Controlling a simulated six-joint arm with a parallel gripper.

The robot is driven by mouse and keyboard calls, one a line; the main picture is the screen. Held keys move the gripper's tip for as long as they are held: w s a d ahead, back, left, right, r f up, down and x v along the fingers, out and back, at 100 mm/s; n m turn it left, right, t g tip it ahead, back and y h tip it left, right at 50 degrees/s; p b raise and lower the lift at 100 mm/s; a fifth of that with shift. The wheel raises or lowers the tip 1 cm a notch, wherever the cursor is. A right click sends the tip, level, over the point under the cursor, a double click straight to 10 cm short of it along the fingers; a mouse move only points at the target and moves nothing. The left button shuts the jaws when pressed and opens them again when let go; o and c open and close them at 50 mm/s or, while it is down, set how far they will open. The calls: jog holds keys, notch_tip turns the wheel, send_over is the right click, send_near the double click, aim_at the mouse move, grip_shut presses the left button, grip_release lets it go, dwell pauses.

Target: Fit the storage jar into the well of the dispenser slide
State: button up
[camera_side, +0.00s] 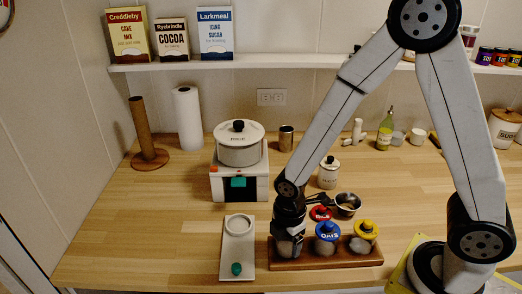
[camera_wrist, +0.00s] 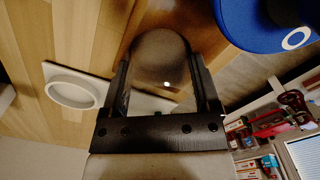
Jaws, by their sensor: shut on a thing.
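The storage jar, a clear-sided jar (camera_side: 286,248), is at the left end of the wooden rack, under my gripper (camera_side: 289,232). Whether it still touches the rack is unclear. In the wrist view the jar (camera_wrist: 160,58) shows as a dark rounded shape between the two black fingers of my gripper (camera_wrist: 163,80), which are shut on it. The dispenser slide (camera_side: 238,259) is a pale board left of the rack, with a round raised-rim well at its far end and a green knob near its front. The slide's empty well also shows in the wrist view (camera_wrist: 55,75).
The wooden rack (camera_side: 335,262) also holds a blue-lidded jar (camera_side: 327,231) and a yellow-lidded jar (camera_side: 366,230). The white dispenser (camera_side: 239,160) stands behind the slide.

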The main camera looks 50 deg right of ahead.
notch_tip(320, 180, up, 10)
dwell(0.8)
dwell(0.5)
jog(key=shift+r, duration=1.85)
send_near(240, 227)
jog(key=shift+s+d+f, duration=0.15)
jog(key=shift+s+f, duration=0.3)
jog(key=shift+s, duration=0.15)
jog(key=shift+w+f, duration=0.55)
jog(key=shift+f, duration=0.05)
